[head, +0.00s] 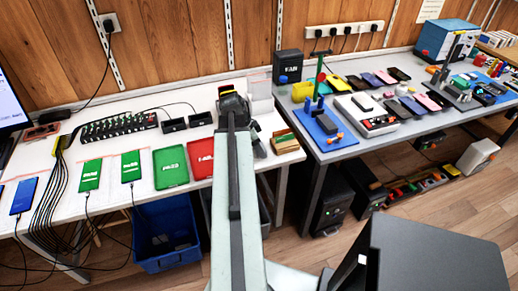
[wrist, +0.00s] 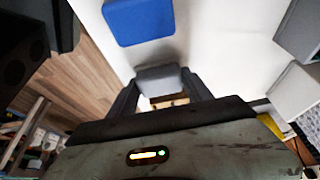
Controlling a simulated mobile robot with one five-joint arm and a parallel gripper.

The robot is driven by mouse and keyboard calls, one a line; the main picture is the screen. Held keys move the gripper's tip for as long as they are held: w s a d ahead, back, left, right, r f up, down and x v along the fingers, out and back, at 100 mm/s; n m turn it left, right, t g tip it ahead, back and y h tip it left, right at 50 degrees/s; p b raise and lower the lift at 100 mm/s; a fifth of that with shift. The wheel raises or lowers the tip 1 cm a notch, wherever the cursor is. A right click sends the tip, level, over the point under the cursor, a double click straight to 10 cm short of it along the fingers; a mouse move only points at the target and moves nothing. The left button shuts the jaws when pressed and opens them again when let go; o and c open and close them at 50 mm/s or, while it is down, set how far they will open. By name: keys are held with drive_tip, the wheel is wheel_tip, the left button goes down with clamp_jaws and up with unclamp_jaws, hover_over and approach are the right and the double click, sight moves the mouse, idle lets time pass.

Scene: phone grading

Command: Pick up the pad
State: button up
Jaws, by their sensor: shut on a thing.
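In the wrist view a small grey block-like pad (wrist: 158,76) sits between the two dark fingers of my gripper (wrist: 160,88), which is shut on it. Its lower part is hidden by the gripper body. A flat blue piece with rounded corners (wrist: 140,20) lies on the pale surface beyond the pad, apart from it. In the head view my arm reaches over the right end of the white bench (head: 110,190). My fingers and the pad are hidden there behind my own arm.
A red tray (head: 199,160) and a green tray (head: 171,167) lie left of my arm. A small wooden box (head: 285,142) stands close on the right. A grey bench (head: 355,148) with many phones and tools is further right. A blue bin (head: 165,240) stands below.

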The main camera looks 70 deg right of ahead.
wheel_tip(320, 180, up, 10)
drive_tip(key=p, duration=0.8)
drive_tip(key=shift+f+p, duration=0.25)
drive_tip(key=shift+p, duration=0.1)
drive_tip(key=shift+f, duration=0.1)
drive_tip(key=o, duration=0.6)
drive_tip(key=shift+c, duration=1.4)
drive_tip(key=shift+w, duration=0.1)
